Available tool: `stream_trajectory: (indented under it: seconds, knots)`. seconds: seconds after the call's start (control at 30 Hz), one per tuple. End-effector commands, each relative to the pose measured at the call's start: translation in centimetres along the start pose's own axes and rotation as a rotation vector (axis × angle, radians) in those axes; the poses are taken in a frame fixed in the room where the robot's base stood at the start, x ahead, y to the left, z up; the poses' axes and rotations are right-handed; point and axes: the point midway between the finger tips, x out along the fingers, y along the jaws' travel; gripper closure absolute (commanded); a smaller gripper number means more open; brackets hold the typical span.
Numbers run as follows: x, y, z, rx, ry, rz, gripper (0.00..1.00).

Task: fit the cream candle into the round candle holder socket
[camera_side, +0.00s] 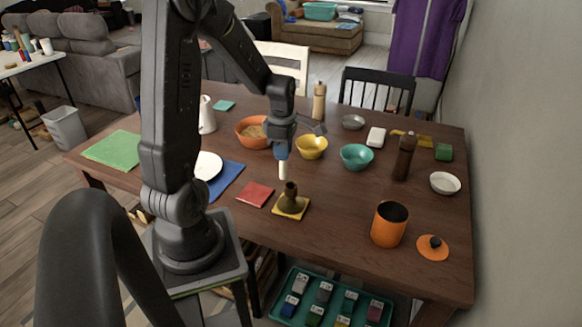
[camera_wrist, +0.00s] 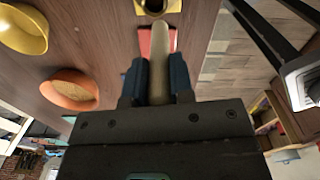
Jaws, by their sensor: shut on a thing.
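My gripper (camera_side: 282,153) is shut on the cream candle (camera_side: 283,171) and holds it upright above the table. The candle's lower end hangs free, a little above and slightly left of the candle holder in the side view. The dark brown candle holder (camera_side: 291,194) stands on a yellow square base (camera_side: 301,211). In the wrist view the candle (camera_wrist: 160,45) sits between the two fingers (camera_wrist: 159,82), and the holder's round socket (camera_wrist: 153,6) shows at the top edge, partly cut off. Candle and holder are apart.
A red square (camera_side: 254,194) lies left of the holder. A yellow bowl (camera_side: 311,147), a teal bowl (camera_side: 356,157) and an orange bowl (camera_side: 251,134) stand behind. An orange canister (camera_side: 389,224) and its lid (camera_side: 433,247) are at the right. The table between holder and canister is clear.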

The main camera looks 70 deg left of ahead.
Motion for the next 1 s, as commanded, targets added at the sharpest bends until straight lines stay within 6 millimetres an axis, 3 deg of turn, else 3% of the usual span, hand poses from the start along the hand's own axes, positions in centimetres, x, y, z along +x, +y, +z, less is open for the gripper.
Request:
stream_trajectory:
  seconds: [0.17, 0.5, 0.93, 0.97, 1.0]
  knots:
    - [1.1, 0.3, 1.9, 0.002, 0.0, 0.0, 1.0]
    - [4.9, 0.4, 2.0, -0.001, 0.001, -0.003, 1.0]
    - [5.6, 0.4, 2.0, -0.001, 0.0, -0.001, 1.0]
    - [5.6, 0.4, 2.0, -0.001, 0.0, 0.0, 0.77]
    - [5.6, 0.4, 2.0, -0.001, 0.0, 0.0, 0.73]
